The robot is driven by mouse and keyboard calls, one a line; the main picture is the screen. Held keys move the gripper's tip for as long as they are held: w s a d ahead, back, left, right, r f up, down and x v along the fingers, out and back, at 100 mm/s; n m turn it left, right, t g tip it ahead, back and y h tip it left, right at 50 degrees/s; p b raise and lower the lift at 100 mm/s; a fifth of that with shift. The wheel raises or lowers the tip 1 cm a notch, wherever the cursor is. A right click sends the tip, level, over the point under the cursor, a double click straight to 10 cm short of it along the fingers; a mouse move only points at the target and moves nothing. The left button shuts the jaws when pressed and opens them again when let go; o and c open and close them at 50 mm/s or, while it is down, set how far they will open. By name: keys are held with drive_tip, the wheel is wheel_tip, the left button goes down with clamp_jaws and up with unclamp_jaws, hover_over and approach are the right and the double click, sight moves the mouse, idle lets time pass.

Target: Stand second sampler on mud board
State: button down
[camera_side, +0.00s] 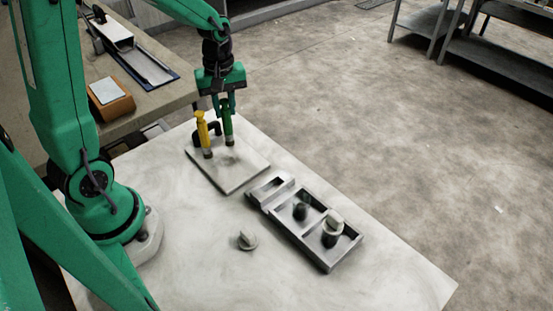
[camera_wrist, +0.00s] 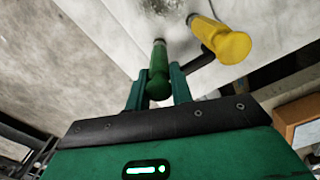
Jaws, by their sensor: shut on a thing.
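The mud board (camera_side: 232,178) is a pale flat plate on the white table. A yellow sampler (camera_side: 203,133) stands upright near its far left part; it also shows in the wrist view (camera_wrist: 228,43). My gripper (camera_side: 226,103) is shut on a green sampler (camera_side: 228,127), just right of the yellow one. In the wrist view the green sampler (camera_wrist: 159,65) sits between my two fingers (camera_wrist: 158,90). It is about upright, lower end at or just above the board; I cannot tell whether it touches. A dark smudge marks the board beside it.
A grey compartment tray (camera_side: 318,257) holds a dark round piece (camera_side: 301,212) and a pale capped cylinder (camera_side: 334,219). A small grey knob-like piece (camera_side: 247,239) lies on the table (camera_side: 200,270). The front table area is mostly clear.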

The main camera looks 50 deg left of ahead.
drive_tip(key=c, duration=1.2)
unclamp_jaws()
drive_tip(key=shift+c, duration=0.2)
drive_tip(key=shift+r, duration=0.1)
wheel_tip(320, 180, up, 12)
drive_tip(key=shift+r, duration=0.1)
drive_tip(key=s+d+r+m+t, duration=0.1)
drive_tip(key=s+d+m+t, duration=0.4)
drive_tip(key=s+m, duration=0.7)
drive_tip(key=shift+d+r+m+t, duration=0.3)
drive_tip(key=shift+d+m, duration=0.5)
drive_tip(key=shift+d, duration=0.6)
